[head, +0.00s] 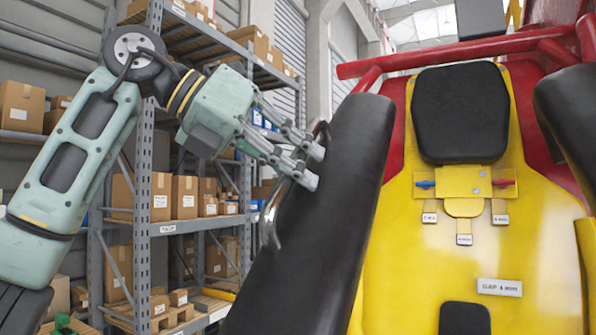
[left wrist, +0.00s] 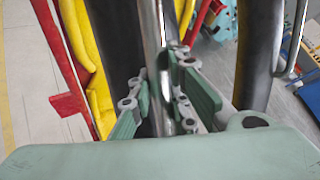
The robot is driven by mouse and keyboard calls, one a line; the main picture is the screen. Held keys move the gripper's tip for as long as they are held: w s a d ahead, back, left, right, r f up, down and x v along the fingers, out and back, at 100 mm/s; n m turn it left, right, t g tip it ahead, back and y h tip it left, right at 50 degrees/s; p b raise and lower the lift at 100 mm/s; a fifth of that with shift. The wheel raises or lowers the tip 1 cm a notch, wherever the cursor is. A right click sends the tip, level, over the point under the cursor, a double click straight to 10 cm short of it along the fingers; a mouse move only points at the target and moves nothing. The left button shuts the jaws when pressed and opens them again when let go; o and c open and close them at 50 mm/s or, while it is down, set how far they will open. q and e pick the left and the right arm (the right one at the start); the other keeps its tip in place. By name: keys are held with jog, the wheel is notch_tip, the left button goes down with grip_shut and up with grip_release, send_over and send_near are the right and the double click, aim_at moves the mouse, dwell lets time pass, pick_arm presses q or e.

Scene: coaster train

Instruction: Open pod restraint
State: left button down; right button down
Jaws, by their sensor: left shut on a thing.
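The pod restraint is a thick black padded bar (head: 335,190) that slants up in front of the left side of the yellow and red seat (head: 440,255). A bent metal handle (head: 270,226) is fixed along its left side. My left gripper (head: 311,167) is shut on this handle near the upper part of the pad. In the left wrist view the metal bar (left wrist: 152,45) runs down between the two fingers, which partly hide it. A second black pad (head: 572,115) stands at the right edge of the head view. My right gripper is not in view.
A black headrest (head: 460,113) and a yellow panel (head: 462,183) with small labels are on the seat. A red tube frame (head: 440,55) crosses above. Grey shelving (head: 142,205) with cardboard boxes stands behind my left arm.

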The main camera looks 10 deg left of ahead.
pick_arm(q)
jog(key=c, duration=1.9)
grip_release()
jog(key=shift+a, duration=0.1)
jog(key=v, duration=1.2)
jog(key=shift+c, duration=0.2)
